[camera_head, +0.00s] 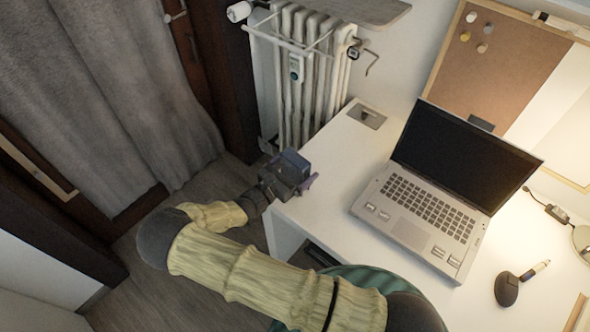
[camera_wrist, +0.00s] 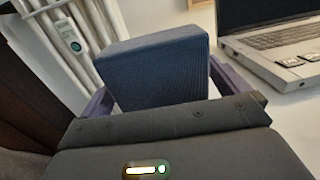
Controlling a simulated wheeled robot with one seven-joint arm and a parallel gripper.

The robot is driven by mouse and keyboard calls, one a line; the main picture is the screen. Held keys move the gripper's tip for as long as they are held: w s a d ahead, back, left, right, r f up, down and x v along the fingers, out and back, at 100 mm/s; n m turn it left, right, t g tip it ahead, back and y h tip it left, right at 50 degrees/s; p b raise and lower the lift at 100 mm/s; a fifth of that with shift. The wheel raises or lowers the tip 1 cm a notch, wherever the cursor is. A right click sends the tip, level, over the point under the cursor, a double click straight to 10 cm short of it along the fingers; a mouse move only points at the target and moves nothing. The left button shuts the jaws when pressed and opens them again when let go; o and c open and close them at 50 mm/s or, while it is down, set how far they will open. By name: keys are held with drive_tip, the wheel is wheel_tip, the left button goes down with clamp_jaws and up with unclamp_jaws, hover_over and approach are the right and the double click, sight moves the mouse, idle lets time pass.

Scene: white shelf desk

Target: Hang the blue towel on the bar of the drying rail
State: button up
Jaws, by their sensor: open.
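The blue towel (camera_head: 291,159) is a folded, block-like bundle at the left corner of the white desk. It also shows large in the wrist view (camera_wrist: 158,72), between the two purple fingers. My gripper (camera_head: 289,172) is open around the towel, with one finger on each side. The gripper body hides the towel's lower part, so I cannot tell whether it rests on the desk. The drying rail (camera_head: 277,40) is a white frame with thin bars on the radiator, up and behind the towel. No towel hangs on its bar.
The white radiator (camera_head: 295,100) stands against the wall behind the desk (camera_head: 325,170). An open laptop (camera_head: 430,200) is to the right of my gripper. A wooden shelf (camera_head: 360,10) juts out above the radiator. A grey curtain (camera_head: 100,90) hangs at the left.

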sight(295, 157)
drive_tip(key=c, duration=0.9)
wheel_tip(295, 157, up, 10)
drive_tip(key=shift+a+f, duration=0.1)
drive_tip(key=shift+f, duration=0.1)
drive_tip(key=shift+r, duration=0.2)
drive_tip(key=shift+s, duration=0.1)
drive_tip(key=shift+d, duration=0.2)
